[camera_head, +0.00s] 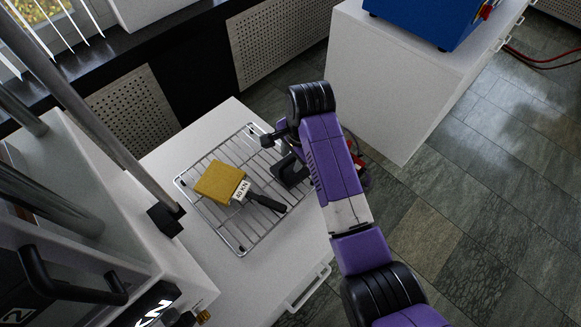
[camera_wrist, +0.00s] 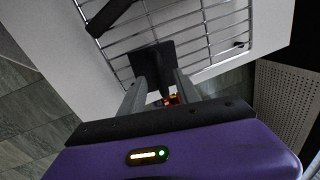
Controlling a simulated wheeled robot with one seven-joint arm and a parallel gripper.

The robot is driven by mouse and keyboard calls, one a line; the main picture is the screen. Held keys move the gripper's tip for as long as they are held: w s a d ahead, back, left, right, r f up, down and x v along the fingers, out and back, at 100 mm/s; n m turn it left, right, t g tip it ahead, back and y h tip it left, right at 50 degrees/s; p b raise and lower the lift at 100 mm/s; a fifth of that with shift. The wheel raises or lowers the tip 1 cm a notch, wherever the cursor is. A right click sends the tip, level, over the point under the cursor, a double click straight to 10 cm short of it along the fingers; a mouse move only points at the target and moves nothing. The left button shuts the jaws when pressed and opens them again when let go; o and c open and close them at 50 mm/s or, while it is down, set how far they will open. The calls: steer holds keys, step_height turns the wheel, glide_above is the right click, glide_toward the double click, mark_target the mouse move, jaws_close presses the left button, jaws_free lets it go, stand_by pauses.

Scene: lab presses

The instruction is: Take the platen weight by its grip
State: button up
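The platen weight (camera_head: 220,182) is a yellow block with a white "40 KN" label and a dark grip (camera_head: 265,202) pointing to the lower right. It lies on a wire rack (camera_head: 242,246) on a white cabinet top. My gripper (camera_head: 276,153) is over the right part of the rack, apart from the weight and its grip. In the wrist view the dark grip (camera_wrist: 110,16) shows at the upper left, outside the fingers. The fingers (camera_wrist: 160,84) stand apart with no grip between them. A dark plate-like shape by the fingertips is unclear.
A press with metal columns (camera_head: 95,115) and a black handle (camera_head: 70,285) stands close on the left. A white cabinet (camera_head: 385,85) with a blue machine (camera_head: 425,18) stands at the upper right. Open tiled floor (camera_head: 480,200) lies to the right.

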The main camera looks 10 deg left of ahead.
mark_target(290, 160)
steer(key=shift+w+a+f, duration=0.15)
steer(key=shift+f, duration=0.55)
steer(key=shift+w+a+f, duration=0.1)
steer(key=shift+f, duration=0.6)
jaws_close()
steer(key=shift+w+r, duration=0.1)
steer(key=shift+r, duration=0.05)
steer(key=shift+r, duration=0.1)
steer(key=shift+r, duration=0.25)
step_height(290, 160, up, 19)
steer(key=p, duration=0.2)
steer(key=shift+r+p, duration=0.15)
steer(key=shift+p, duration=0.25)
